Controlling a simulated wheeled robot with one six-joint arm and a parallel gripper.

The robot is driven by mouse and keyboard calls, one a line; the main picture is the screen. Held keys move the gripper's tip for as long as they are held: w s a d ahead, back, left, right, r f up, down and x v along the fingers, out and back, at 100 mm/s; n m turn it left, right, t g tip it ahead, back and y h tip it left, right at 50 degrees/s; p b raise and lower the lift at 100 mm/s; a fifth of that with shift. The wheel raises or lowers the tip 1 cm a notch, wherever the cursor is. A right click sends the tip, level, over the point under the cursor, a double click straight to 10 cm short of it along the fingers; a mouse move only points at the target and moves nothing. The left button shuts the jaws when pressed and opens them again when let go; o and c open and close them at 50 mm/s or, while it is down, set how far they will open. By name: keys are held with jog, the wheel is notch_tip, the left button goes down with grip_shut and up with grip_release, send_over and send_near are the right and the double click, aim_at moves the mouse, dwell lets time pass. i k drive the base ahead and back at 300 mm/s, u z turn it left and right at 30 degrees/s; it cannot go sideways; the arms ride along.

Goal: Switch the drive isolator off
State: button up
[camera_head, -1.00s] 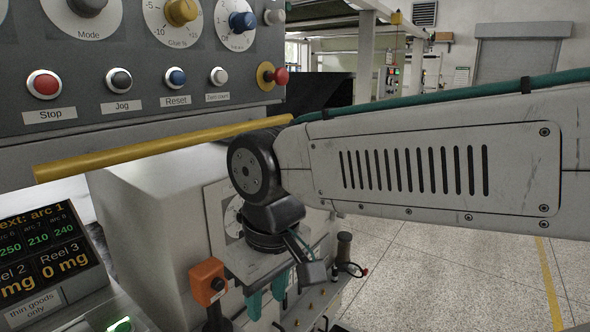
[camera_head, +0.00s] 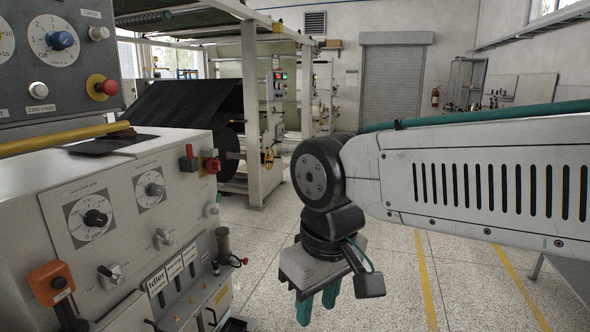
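My gripper (camera_head: 317,305) hangs fingers-down at the lower middle of the head view. Its two teal fingers show a gap between them and nothing held; the tips reach low in the picture. It is over the floor, to the right of the white machine cabinet (camera_head: 130,165) and apart from it. No label reading drive isolator can be read, so I cannot tell which control it is. A red knob (camera_head: 211,164) and a small red-and-black block (camera_head: 188,158) sit at the cabinet's right end. A red mushroom button on a yellow base (camera_head: 106,88) is on the grey panel.
The cabinet front carries dials (camera_head: 91,219), metal knobs (camera_head: 112,276) and an orange box with a black button (camera_head: 50,283). A yellow bar (camera_head: 55,139) runs above it. A black roll (camera_head: 228,152) stands behind. Open floor (camera_head: 390,270) lies around my gripper.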

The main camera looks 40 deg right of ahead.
aim_at(213, 164)
jog(key=z, duration=1.1)
jog(key=i, duration=1.35)
jog(key=u, duration=1.05)
jog(key=i, duration=0.45)
jog(key=u, duration=0.5)
